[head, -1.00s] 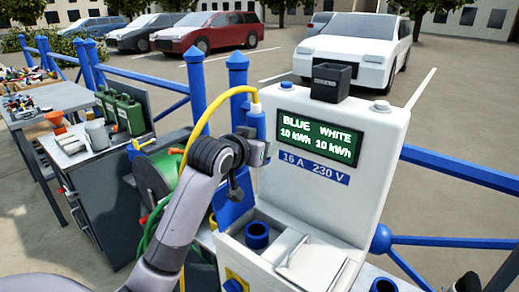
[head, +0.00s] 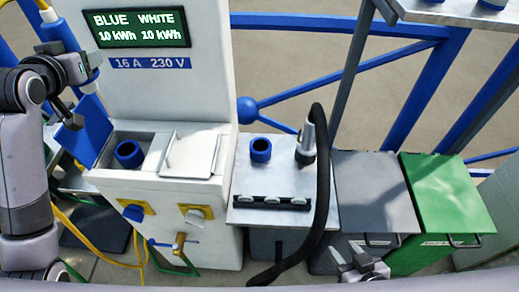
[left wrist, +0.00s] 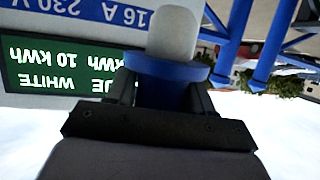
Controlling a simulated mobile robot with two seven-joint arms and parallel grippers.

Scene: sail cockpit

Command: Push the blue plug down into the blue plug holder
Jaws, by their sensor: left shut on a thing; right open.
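My left gripper (head: 84,68) is shut on the blue plug (head: 60,32), which has a pale top and a yellow cable. The plug is roughly upright in front of the white pedestal, above and left of its open compartment. In the left wrist view the plug (left wrist: 165,72) sits between both fingers; its far end is hidden. One blue cup (head: 130,153) is in the pedestal's compartment beside a raised blue lid (head: 83,130). Another blue cup (head: 260,149) stands on a metal table. I cannot tell which is the holder. My right gripper (head: 362,264) is open, low at the bottom edge.
A black hose (head: 322,170) with a metal nozzle stands on the metal table (head: 243,190), right of its blue cup. A closed white lid (head: 195,152) covers the pedestal's right compartment. Grey (head: 370,185) and green (head: 445,195) boxes stand further right. Blue railings run behind.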

